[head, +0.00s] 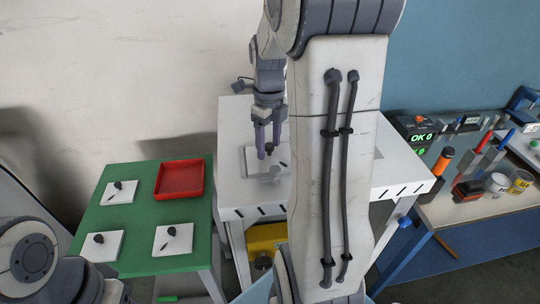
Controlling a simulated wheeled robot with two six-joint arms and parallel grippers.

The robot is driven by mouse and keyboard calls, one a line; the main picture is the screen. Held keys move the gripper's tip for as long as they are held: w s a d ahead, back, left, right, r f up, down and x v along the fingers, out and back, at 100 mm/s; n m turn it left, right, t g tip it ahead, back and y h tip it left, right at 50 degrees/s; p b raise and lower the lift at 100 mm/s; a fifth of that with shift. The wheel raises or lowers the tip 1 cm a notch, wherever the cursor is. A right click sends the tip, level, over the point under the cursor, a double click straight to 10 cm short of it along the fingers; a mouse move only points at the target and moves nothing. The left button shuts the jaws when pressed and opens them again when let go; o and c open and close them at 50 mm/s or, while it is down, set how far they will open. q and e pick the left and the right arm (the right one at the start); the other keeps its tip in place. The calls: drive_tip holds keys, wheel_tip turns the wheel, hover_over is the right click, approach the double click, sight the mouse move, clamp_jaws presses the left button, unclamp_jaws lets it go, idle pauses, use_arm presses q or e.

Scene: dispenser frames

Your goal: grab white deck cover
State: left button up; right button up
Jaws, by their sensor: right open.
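A white plate-like piece (252,156) with dark parts on it, which looks like a white deck cover, lies on the white table (230,198). My right gripper (268,149) is open, pointing down over this piece. Its fingers overlap the piece in the picture, and I cannot tell whether they touch it. Three similar white plates with black knobs lie on the green table: one at the back left (113,198), one at the front left (92,251) and one at the front right (181,245). My left gripper is not in view.
A red tray (180,194) sits at the back right of the green table (146,213). On the right, a bench (448,213) carries cans, tools and a green "OK 0" display (421,138). My right arm hides much of the white table.

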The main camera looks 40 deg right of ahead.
clamp_jaws()
drive_tip(key=shift+r, duration=0.1)
